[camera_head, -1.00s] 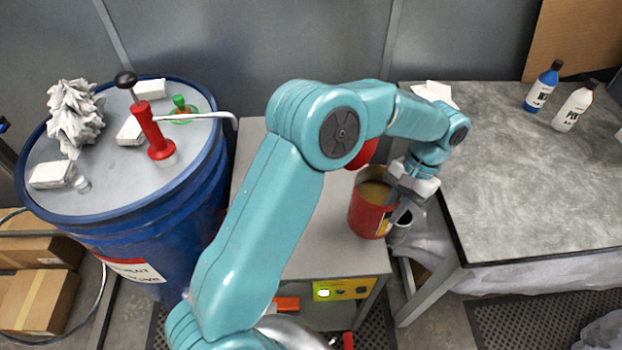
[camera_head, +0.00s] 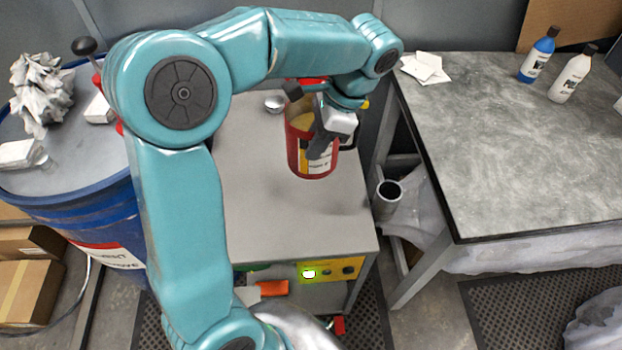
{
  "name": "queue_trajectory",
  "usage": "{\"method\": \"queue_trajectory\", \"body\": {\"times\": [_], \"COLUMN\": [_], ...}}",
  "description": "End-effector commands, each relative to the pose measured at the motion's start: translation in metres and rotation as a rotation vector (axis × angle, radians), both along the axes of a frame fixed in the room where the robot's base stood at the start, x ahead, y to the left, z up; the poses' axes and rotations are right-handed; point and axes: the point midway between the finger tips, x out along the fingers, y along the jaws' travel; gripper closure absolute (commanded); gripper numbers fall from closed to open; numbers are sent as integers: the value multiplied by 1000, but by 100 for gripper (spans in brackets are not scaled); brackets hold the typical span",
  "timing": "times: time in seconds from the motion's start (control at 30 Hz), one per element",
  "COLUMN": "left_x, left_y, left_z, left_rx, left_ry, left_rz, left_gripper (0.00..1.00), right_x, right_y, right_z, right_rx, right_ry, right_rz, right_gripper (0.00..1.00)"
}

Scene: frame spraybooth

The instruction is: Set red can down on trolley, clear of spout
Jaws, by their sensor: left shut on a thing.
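The red can (camera_head: 298,158), open-topped with a pale label and yellowish contents, is upright over the back part of the grey trolley top (camera_head: 268,212). My left gripper (camera_head: 321,138) is shut on the can's wall, reaching in from above right. I cannot tell whether the can's base touches the trolley or hangs just above it. The pump's black knob (camera_head: 85,46) shows at the left above the drum. The pump's spout is hidden behind my left arm. My right gripper is not in view.
The blue drum (camera_head: 70,222) stands left of the trolley. A grey workbench (camera_head: 530,150) with two bottles and white papers is at the right. A grey cup (camera_head: 387,197) sits at the trolley's right side. The trolley's front top is clear.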

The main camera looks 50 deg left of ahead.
Motion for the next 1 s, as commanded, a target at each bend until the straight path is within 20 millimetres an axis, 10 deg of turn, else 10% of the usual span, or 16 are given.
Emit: {"method": "queue_trajectory", "body": {"times": [0.3, 1.0], "left_x": [2, 3], "left_y": [-1, -2], "left_z": [-74, -129], "left_rx": [1, 1], "left_ry": [0, -4], "left_rz": [2, 2], "left_gripper": [100, 100], "right_x": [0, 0], "right_y": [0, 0], "right_z": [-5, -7], "right_rx": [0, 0], "right_ry": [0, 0], "right_rz": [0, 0], "right_gripper": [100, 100]}}
